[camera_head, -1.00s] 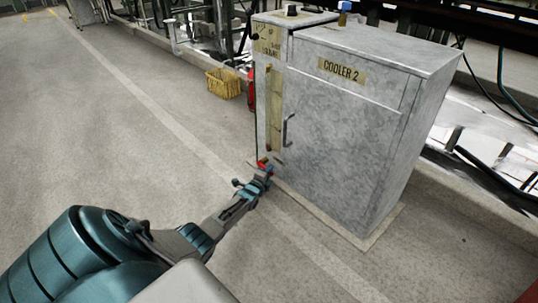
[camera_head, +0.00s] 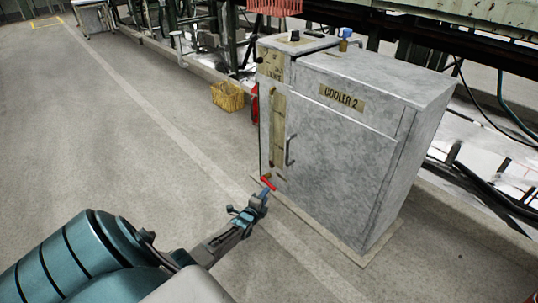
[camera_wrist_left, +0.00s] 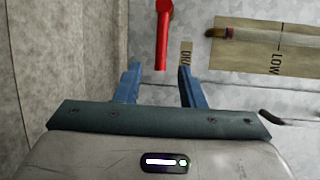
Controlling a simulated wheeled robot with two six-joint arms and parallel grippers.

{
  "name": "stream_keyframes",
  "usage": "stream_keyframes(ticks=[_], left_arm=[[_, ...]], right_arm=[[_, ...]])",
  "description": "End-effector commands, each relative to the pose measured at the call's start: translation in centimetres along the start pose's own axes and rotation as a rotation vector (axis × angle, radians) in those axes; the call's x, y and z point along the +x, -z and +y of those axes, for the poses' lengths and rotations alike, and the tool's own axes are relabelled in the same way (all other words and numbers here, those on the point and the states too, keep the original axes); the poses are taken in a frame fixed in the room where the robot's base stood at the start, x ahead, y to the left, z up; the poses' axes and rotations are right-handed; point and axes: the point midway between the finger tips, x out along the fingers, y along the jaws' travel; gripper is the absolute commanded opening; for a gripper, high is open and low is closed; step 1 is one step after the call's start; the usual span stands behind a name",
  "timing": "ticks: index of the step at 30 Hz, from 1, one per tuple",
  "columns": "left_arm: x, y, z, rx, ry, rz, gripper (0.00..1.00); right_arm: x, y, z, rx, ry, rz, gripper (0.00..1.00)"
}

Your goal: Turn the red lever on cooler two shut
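Cooler two (camera_head: 345,150) is a grey mottled cabinet labelled "COOLER 2". Its red lever (camera_head: 268,183) sits low on the near left corner of the front. In the left wrist view the red lever (camera_wrist_left: 163,38) hangs down from a round pivot, beside a tag reading "DRA", partly hidden. My left gripper (camera_head: 264,193) is just in front of the lever, low near the floor. In the wrist view the blue fingers of this gripper (camera_wrist_left: 159,68) are apart, with the lever's free end between their tips in the picture. I cannot tell whether they touch it. My right gripper is not in view.
A sight-gauge strip (camera_wrist_left: 280,45) marked "LOW" runs beside the lever. A dark door handle (camera_head: 289,150) stands out from the cabinet front. A yellow basket (camera_head: 227,96) lies on the floor behind. The floor (camera_head: 130,150) left of the cooler is clear.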

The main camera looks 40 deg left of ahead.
Motion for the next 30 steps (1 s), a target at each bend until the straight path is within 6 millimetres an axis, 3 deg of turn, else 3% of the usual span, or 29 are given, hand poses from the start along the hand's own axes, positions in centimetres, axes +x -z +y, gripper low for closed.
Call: stream_keyframes(ticks=[1,9,30], left_arm=[[-0.9,0.0,-0.5,0.001,-0.002,0.001,0.36],[-3.5,0.0,-0.1,0.001,-0.001,0.000,0.36],[-3.7,0.3,-0.3,-0.006,0.006,0.004,0.36]], right_arm=[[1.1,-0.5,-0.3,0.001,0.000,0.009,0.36],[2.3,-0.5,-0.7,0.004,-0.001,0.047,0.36],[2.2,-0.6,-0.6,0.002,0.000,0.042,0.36]])
